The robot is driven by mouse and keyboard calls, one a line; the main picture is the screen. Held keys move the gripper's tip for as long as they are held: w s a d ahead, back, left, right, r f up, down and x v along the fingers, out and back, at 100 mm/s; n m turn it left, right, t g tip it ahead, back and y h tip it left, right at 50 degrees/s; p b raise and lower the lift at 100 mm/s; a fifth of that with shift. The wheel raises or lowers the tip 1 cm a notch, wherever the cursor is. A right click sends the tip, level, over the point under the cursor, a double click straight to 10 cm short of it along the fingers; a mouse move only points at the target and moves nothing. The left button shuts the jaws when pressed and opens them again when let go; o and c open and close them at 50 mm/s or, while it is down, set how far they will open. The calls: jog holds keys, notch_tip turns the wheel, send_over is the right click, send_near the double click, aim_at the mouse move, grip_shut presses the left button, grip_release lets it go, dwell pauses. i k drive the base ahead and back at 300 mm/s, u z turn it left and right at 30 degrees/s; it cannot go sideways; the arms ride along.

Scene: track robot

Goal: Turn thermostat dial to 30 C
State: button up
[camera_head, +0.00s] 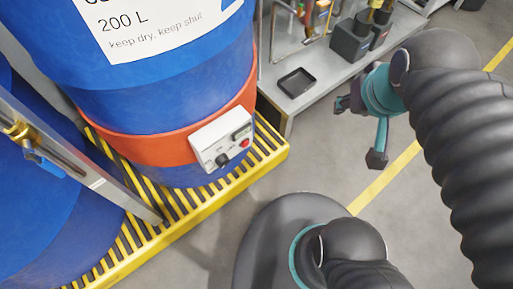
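The thermostat is a white box (222,139) on the orange band (152,150) around a blue drum (170,95). Its round black dial (222,160) is at the lower left of the box face. A small dark display and a red button are at its right side. The dial's pointer and the display's reading are too small to read. My gripper (361,131) is to the right of the box, well apart from it. Its dark-tipped fingers are spread, with nothing seen between them.
The drum stands on a yellow slatted pallet (262,160). A grey bench (320,82) behind holds a black tray (297,83) and dark blocks. A metal post with a brass and blue valve (38,153) stands at the left. Grey floor is clear between pallet and gripper.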

aim_at(222, 159)
jog(key=z, duration=0.15)
jog(key=k, duration=0.85)
jog(key=u, duration=2)
